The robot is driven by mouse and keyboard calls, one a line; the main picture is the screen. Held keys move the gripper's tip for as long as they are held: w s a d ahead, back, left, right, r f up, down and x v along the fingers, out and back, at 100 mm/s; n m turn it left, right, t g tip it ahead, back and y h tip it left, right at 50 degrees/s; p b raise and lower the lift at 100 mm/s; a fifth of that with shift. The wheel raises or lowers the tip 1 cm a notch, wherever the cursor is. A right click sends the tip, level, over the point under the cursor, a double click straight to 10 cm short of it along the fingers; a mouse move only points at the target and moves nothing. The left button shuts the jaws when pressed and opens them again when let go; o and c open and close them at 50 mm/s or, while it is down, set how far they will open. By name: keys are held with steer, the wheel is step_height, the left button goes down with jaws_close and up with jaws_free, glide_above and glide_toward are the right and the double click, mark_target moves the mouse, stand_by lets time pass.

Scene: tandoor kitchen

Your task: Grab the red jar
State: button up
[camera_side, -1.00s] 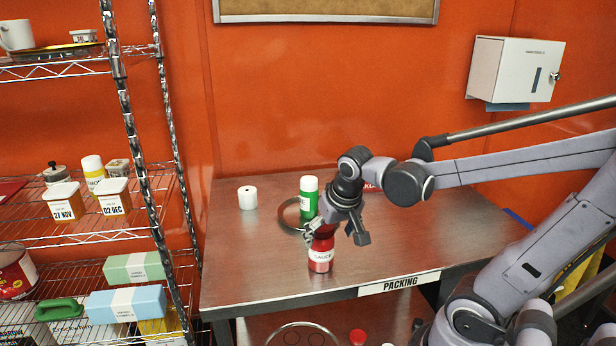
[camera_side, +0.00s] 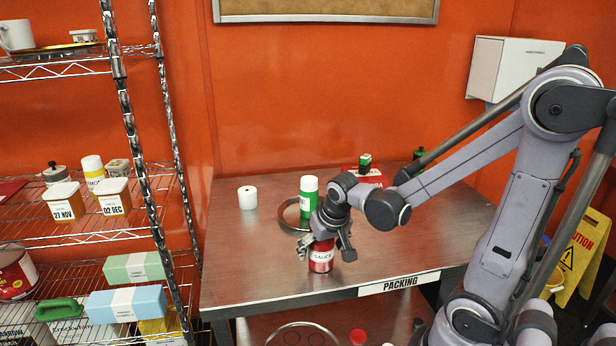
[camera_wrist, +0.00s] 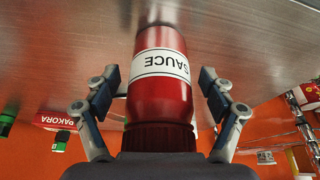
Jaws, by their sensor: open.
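The red jar (camera_side: 321,257) has a white SAUCE label and stands upright near the front edge of the steel table. My gripper (camera_side: 325,247) is over it from above, with its open fingers on either side of the jar. In the wrist view the red jar (camera_wrist: 161,88) fills the space between the two fingers of my gripper (camera_wrist: 160,92). A gap shows on the right side; on the left the finger looks very near the jar, and I cannot tell if it touches. The jar's top is partly hidden by my gripper in the side view.
A white roll (camera_side: 247,197) is at back left. A red PAKORA box (camera_side: 368,177) lies at the back. The table (camera_side: 250,270) is clear at front left.

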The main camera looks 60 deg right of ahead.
steer(key=shift+f, duration=0.25)
steer(key=c, duration=1.4)
steer(key=shift+c, duration=0.2)
steer(key=shift+r, duration=0.1)
